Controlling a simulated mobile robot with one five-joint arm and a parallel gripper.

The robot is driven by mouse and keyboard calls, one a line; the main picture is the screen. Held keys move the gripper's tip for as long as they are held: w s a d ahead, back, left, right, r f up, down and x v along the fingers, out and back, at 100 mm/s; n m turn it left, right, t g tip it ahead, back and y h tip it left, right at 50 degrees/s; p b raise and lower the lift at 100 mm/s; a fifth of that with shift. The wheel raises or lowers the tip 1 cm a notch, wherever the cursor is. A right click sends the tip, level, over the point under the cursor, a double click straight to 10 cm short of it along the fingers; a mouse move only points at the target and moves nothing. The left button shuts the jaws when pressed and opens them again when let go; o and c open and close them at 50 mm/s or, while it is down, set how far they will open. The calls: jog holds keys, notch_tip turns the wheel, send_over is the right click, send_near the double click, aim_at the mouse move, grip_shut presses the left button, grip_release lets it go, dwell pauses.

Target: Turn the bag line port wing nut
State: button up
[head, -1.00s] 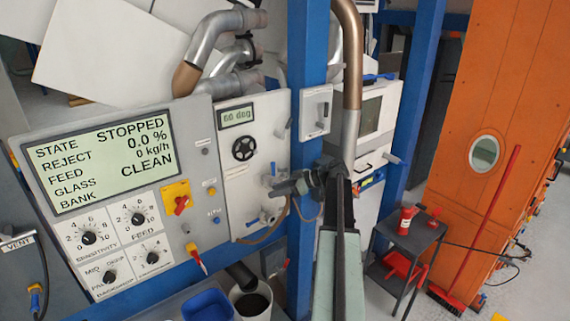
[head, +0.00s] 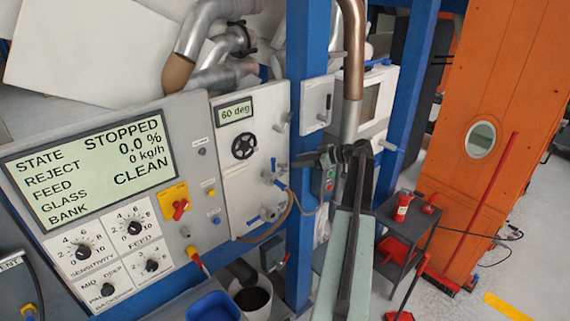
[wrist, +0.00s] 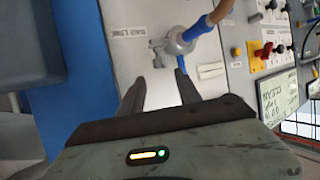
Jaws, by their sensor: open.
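A grey metal port fitting (wrist: 178,45) with small lugs at its side and a blue hose collar shows on the pale panel in the wrist view. I cannot tell for sure which part of it is the wing nut. In the head view, small fittings with blue parts (head: 268,212) sit low on the white panel with the 60 deg display, with a brown hose beside them. My gripper (wrist: 162,88) is open and empty. Its fingers point toward the fitting and appear short of it. In the head view my gripper (head: 312,158) is in front of the blue post.
A control panel (head: 100,170) with a STOPPED display and knobs stands at left. The blue post (head: 303,100) is right of the white panel (head: 250,160). A dark side table (head: 405,235) and an orange cabinet (head: 510,110) stand at right. A white bucket (head: 252,300) is below.

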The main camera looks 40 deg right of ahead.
aim_at(283, 164)
jog(key=b+x, duration=0.2)
jog(key=x, duration=0.4)
jog(key=shift+w+a+f, duration=0.1)
jog(key=shift+w+f, duration=0.05)
jog(key=shift+w, duration=0.1)
jog(key=shift+s, duration=0.1)
grip_shut()
jog(key=shift+a, duration=0.1)
jog(key=m+h, duration=0.1)
jog(key=m+t+h, duration=0.1)
jog(key=h, duration=0.1)
jog(key=shift+s+a+m, duration=0.15)
jog(key=shift+a+m, duration=0.15)
jog(key=shift+m, duration=0.1)
jog(key=m+h, duration=0.1)
jog(key=h, duration=0.1)
jog(key=m+h, duration=0.2)
jog(key=shift+a+m, duration=0.25)
jog(key=shift+m, duration=0.05)
jog(key=m+g+h, duration=0.2)
jog(key=m+h, duration=0.3)
jog(key=h, duration=0.1)
jog(key=shift+a+m, duration=0.15)
jog(key=shift+m, duration=0.15)
jog(key=shift+m+g+h, duration=0.3)
jog(key=shift+g+h, duration=0.1)
